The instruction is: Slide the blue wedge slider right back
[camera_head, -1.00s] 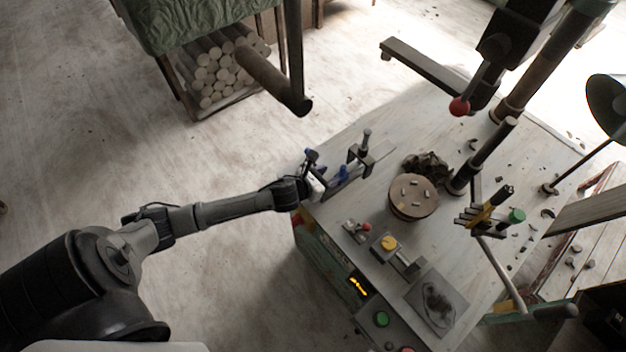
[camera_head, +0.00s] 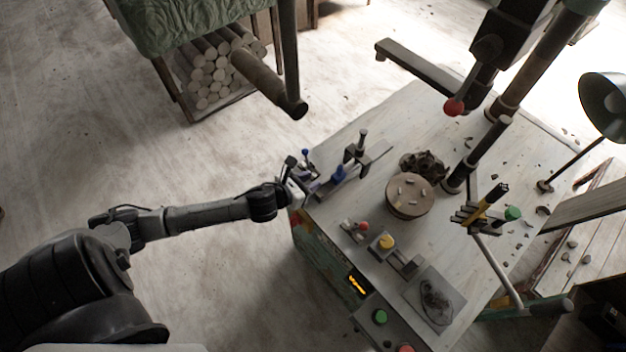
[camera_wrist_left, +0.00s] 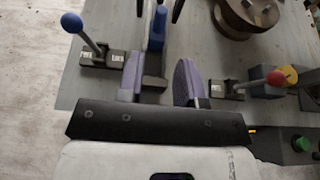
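The blue wedge slider (camera_head: 338,173) stands on a grey rail near the table's left corner. In the left wrist view the blue slider (camera_wrist_left: 156,30) shows ahead of the fingers, roughly in line with the gap between them. My left gripper (camera_head: 311,182) is at the table's left edge, left of the slider. In the left wrist view the gripper (camera_wrist_left: 158,74) has its two purple-padded fingers apart, with nothing clearly held. Whether a finger touches the slider's base cannot be told. My right gripper is not in view.
A blue-knobbed lever (camera_wrist_left: 83,35) stands left of the fingers, and a red-knobbed lever (camera_wrist_left: 262,82) right of them. A dark upright clamp (camera_head: 360,147) stands behind the slider. A round wheel (camera_head: 409,196) with clay pieces lies to the right.

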